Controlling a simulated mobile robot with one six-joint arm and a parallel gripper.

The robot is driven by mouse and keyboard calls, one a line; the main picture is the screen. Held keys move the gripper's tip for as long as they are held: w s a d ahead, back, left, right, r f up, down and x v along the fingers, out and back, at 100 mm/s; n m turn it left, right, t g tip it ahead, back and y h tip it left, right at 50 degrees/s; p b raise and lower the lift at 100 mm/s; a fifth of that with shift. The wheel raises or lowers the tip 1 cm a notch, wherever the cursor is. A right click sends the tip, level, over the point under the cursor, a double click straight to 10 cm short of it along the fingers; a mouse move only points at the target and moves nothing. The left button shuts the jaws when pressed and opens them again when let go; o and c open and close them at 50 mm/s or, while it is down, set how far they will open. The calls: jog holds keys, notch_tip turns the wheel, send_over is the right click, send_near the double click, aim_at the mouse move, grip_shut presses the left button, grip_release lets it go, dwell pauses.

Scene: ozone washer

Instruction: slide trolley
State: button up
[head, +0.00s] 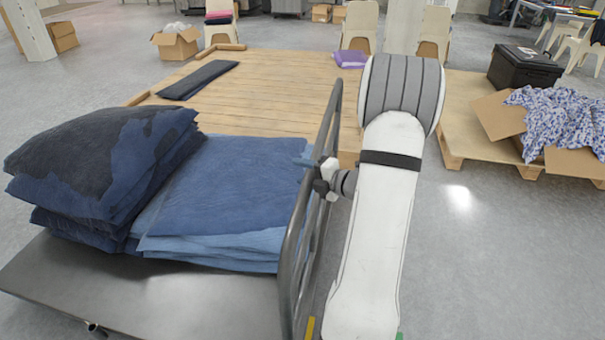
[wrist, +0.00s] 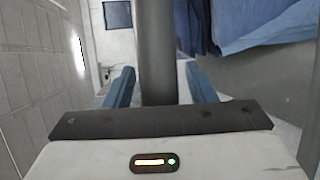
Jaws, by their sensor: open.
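The trolley (head: 165,300) stands in the left foreground of the head view, with a grey metal deck and a tubular upright handle frame (head: 286,262) along its right side. Folded dark blue (head: 75,165) and mid-blue (head: 228,190) fabrics are stacked on the deck. My gripper (head: 312,170) is at the handle frame, reaching it from the right. In the wrist view my gripper (wrist: 160,75) is open, with its blue fingers on either side of a dark handle bar (wrist: 156,40). Gaps show between bar and fingers; contact deeper in is hidden.
A low wooden platform (head: 275,85) lies behind the trolley, with a dark folded cloth (head: 200,79) on it. A pallet (head: 455,115) at right carries a black case (head: 525,68) and an open carton (head: 575,163) of patterned fabric. Grey floor is free at lower right.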

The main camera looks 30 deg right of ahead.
jog(key=v, duration=0.7)
jog(key=shift+s+d, duration=0.15)
jog(key=shift+s, duration=0.2)
